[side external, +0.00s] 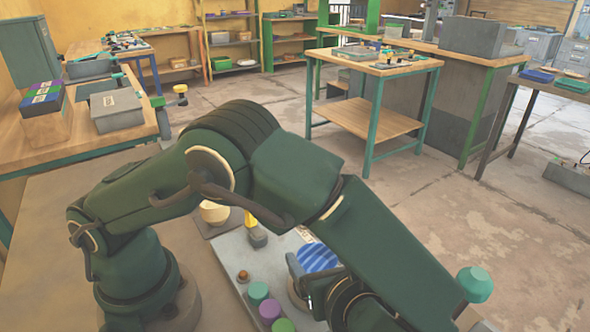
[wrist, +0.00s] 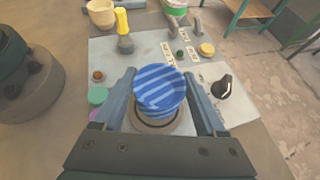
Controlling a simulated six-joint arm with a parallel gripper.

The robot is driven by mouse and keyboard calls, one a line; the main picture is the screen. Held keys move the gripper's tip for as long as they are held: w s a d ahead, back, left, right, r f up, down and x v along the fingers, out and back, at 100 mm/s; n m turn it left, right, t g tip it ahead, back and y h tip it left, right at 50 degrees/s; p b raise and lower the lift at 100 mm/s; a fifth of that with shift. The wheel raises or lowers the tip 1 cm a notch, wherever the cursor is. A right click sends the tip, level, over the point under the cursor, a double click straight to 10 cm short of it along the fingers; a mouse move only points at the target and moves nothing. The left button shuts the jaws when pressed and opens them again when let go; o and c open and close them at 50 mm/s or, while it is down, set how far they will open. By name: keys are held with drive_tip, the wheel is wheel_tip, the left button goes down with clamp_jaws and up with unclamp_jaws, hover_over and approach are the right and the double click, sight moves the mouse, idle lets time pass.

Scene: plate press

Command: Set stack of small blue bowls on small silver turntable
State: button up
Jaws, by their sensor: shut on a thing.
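A stack of small blue bowls (wrist: 160,86) with lighter stripes is between the fingers of my gripper (wrist: 160,76) in the wrist view. My gripper is shut on the stack. The stack looks upright, and its blue striped top shows in the side view (side external: 318,257) beside my arm. A round disc (wrist: 156,124) with a dark ring lies beneath the bowls in the wrist view and may be the small silver turntable. The bowls hide much of it. I cannot tell whether the stack touches the disc.
A grey board (wrist: 105,55) carries several small items. A yellow-handled tool (wrist: 123,28) and a cream bowl (wrist: 101,12) stand at the back left. A black knob (wrist: 222,88) is to the right. Green (side external: 258,291) and purple (side external: 269,309) round pieces sit left of my gripper.

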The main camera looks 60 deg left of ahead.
drive_tip(key=shift+f, duration=0.35)
idle(0.4)
drive_tip(key=o, duration=1.4)
drive_tip(key=shift+v, duration=2.6)
drive_tip(key=shift+a, duration=0.1)
